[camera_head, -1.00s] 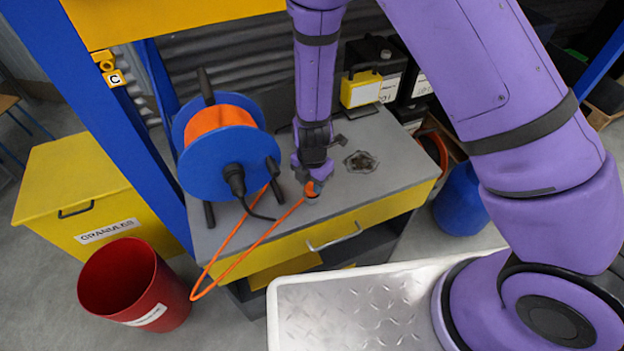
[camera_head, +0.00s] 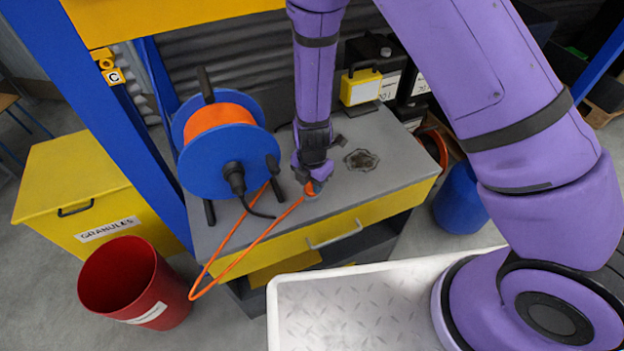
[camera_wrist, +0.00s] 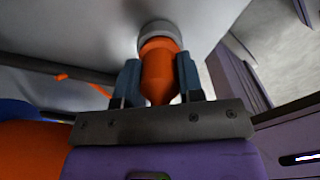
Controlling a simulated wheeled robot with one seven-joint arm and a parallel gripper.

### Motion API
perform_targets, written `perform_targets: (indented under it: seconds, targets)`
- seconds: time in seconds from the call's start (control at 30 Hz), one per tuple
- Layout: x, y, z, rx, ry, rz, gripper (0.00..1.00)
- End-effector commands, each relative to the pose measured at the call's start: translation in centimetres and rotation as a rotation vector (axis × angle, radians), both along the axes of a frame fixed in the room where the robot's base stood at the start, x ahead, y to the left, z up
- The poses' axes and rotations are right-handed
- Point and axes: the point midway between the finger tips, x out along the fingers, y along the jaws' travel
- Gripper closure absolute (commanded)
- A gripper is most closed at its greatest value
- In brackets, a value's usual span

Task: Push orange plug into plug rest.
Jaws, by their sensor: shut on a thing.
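The orange plug (camera_wrist: 160,72) sits between the fingers of my gripper (camera_wrist: 158,85) in the wrist view, and the gripper is shut on it. The plug's far end meets a round grey plug rest (camera_wrist: 157,30) on the bench top. How deep the plug is in the rest cannot be told. In the head view my gripper (camera_head: 309,178) is low over the bench near its front edge, with the orange plug (camera_head: 312,188) partly hidden under it. The grey rest (camera_head: 311,196) shows just below the plug. An orange cable runs from the plug over the bench edge.
A blue reel (camera_head: 222,172) with orange cable stands left of my gripper on the grey bench (camera_head: 375,190). A dark ragged patch (camera_head: 361,160) lies to the right. A yellow box (camera_head: 361,88) stands behind. A red bin (camera_head: 130,285) and yellow granules chest (camera_head: 75,190) are on the floor.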

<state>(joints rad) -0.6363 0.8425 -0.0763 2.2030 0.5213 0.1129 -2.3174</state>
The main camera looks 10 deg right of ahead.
Motion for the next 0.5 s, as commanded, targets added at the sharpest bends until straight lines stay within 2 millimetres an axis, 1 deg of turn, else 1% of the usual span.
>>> perform_targets:
  seconds: [0.37,0.4,0.47,0.5]
  targets:
    - [0.01,-0.02,-0.65,0.0,0.0,0.001,1.0]
    - [0.01,-0.01,-0.68,0.001,-0.001,0.001,0.63]
    - [0.02,-0.01,-0.66,0.001,-0.001,0.001,0.49]
    - [0.02,-0.01,-0.66,0.001,-0.001,0.001,0.4]
